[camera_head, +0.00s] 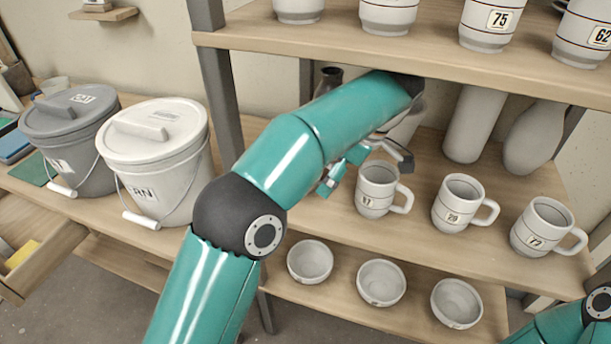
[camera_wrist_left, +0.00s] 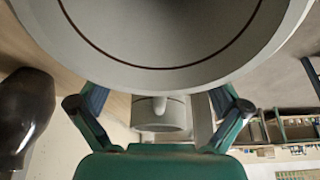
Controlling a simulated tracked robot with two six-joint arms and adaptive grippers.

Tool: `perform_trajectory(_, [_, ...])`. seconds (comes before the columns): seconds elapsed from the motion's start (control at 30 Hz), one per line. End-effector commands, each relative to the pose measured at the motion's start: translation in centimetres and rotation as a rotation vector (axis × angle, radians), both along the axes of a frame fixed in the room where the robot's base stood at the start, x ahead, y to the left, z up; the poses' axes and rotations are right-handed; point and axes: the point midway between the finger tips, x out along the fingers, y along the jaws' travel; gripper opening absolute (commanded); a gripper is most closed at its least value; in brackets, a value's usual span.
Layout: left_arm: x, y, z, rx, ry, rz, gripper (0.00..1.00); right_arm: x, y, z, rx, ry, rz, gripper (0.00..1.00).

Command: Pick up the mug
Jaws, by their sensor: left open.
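Three pale grey mugs with dark bands stand in a row on the middle shelf: mug 17 (camera_head: 376,192), a second mug (camera_head: 457,205) and mug 72 (camera_head: 540,230). Their handles point right. My left gripper (camera_head: 362,168) is at the left side of mug 17, open; my arm hides part of it. In the left wrist view the open fingers (camera_wrist_left: 157,98) flank a large pale curved surface with a dark line (camera_wrist_left: 160,72), which is very close; I cannot tell which vessel it is. A smaller banded pale vessel (camera_wrist_left: 160,117) shows behind it. My right gripper is not in view.
The upper shelf (camera_head: 440,55) is close above my left forearm. A dark vase (camera_head: 330,76) and tall pale vases (camera_head: 474,122) stand behind. Bowls (camera_head: 310,262) sit on the shelf below. Lidded buckets (camera_head: 160,165) stand at left.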

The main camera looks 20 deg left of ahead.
Motion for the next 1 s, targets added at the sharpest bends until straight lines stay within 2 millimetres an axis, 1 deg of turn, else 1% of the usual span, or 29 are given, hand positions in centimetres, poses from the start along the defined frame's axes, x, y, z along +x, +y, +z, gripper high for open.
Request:
perform_trajectory(0.03, [0.1,0.4,0.0,0.000,-0.001,0.001,1.00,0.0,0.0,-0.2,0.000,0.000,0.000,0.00])
perform_trajectory(0.17, [0.2,0.9,0.0,0.001,-0.001,-0.003,1.00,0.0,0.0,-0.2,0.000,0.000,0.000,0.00])
perform_trajectory(0.27, [0.3,1.7,0.0,0.001,-0.001,0.000,1.00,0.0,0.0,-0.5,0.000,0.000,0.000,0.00])
perform_trajectory(0.53, [0.8,5.4,-0.2,0.000,-0.001,-0.001,1.00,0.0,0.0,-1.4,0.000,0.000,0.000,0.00])
perform_trajectory(0.57, [0.8,5.4,-0.9,0.001,0.000,-0.003,1.00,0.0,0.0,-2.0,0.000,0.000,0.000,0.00])
perform_trajectory(0.6, [0.8,5.5,-1.1,0.001,0.000,-0.003,1.00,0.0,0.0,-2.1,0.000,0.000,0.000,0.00])
perform_trajectory(0.83, [0.8,5.6,-1.0,0.001,-0.001,-0.004,1.00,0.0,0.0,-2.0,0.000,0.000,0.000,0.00])
perform_trajectory(0.87, [0.8,5.6,-1.0,0.001,-0.001,-0.004,0.98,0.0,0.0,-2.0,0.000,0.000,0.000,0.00])
perform_trajectory(1.0, [0.8,5.5,-1.0,0.001,0.000,-0.004,0.75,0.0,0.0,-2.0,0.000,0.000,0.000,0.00])
